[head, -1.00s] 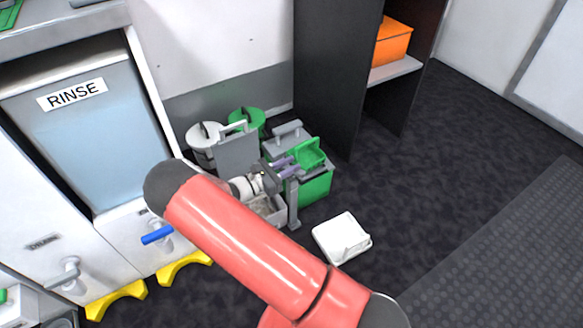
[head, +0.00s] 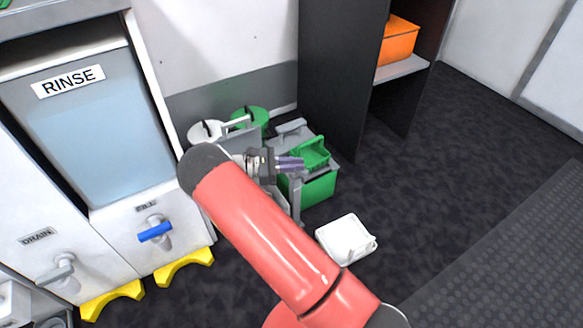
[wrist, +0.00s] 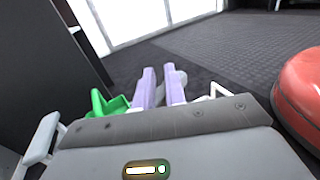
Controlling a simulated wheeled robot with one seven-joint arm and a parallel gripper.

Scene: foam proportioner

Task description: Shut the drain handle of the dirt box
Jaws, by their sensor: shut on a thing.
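My gripper (head: 290,163), with purple fingers, is low over the group of boxes on the floor, just left of the green box (head: 318,188). The fingers also show in the wrist view (wrist: 161,88), close together, with a light grey rounded part (wrist: 181,77) against the right finger. They are shut on a grey part that the fingers mostly hide. A grey upright post (head: 297,195) stands just below the fingers. The grey box behind my arm is mostly hidden, so I cannot make out the dirt box or its drain handle clearly.
A white tray (head: 346,238) lies on the floor at right. White (head: 207,131) and green (head: 250,117) round lids sit behind. A cabinet with a RINSE tank (head: 95,130), blue fill handle (head: 155,232) and grey drain handle (head: 58,270) stands left.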

